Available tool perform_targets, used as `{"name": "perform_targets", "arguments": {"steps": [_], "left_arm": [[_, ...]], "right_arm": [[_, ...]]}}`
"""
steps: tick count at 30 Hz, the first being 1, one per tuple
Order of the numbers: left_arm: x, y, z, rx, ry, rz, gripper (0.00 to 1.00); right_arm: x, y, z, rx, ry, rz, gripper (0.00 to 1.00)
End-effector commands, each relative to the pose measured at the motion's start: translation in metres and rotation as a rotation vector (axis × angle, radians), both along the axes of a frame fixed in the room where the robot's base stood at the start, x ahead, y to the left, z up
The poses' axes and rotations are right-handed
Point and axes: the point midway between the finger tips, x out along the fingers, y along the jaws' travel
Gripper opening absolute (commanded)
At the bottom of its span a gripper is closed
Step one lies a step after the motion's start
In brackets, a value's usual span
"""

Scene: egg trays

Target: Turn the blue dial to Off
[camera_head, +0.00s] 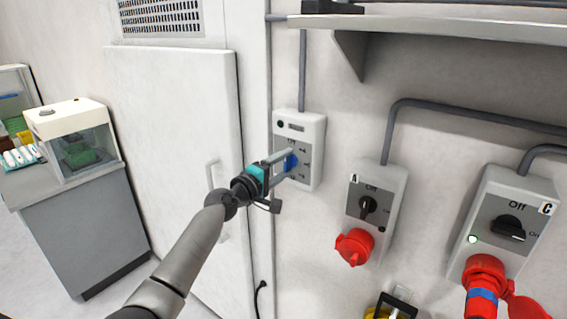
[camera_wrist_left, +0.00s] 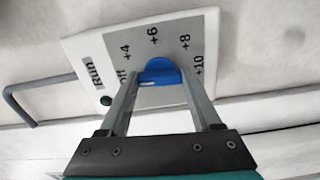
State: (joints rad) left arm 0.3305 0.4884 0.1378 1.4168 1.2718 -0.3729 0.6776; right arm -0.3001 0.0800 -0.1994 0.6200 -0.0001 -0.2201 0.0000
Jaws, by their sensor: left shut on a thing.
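The blue dial (camera_head: 290,162) sits on a white wall box (camera_head: 312,125) with a grey face. My left gripper (camera_head: 288,164) is at the dial, its two fingers on either side of it. In the left wrist view the blue dial (camera_wrist_left: 159,72) lies between the fingertips, and the gripper is shut on it. The grey dial plate (camera_wrist_left: 190,40) shows the marks Off, +4, +6, +8 and +10 around the dial, with Off partly covered by a finger. Which mark the dial points to is not clear. My right gripper is not in view.
Right of the dial box are switch box A (camera_head: 376,185) and switch box C (camera_head: 520,200), with black knobs and red sockets. A shelf (camera_head: 440,27) juts out above. A white door (camera_head: 175,120) is at left, beside a grey cabinet (camera_head: 80,225).

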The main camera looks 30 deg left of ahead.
Motion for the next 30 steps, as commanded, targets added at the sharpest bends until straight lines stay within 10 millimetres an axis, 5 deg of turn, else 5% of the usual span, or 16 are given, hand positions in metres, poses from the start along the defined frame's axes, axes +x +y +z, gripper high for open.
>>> {"name": "perform_targets", "arguments": {"steps": [22,23,30], "left_arm": [[0.0000,-0.0003,-0.0008,-0.098,0.009,-0.001,0.09],[0.0000,-0.0002,-0.0008,-0.098,0.009,-0.001,0.66],[0.0000,-0.0002,-0.0005,-0.095,0.008,0.000,0.93]], "right_arm": [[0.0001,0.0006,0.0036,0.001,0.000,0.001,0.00],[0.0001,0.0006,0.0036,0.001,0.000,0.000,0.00],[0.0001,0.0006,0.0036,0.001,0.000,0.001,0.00]]}}
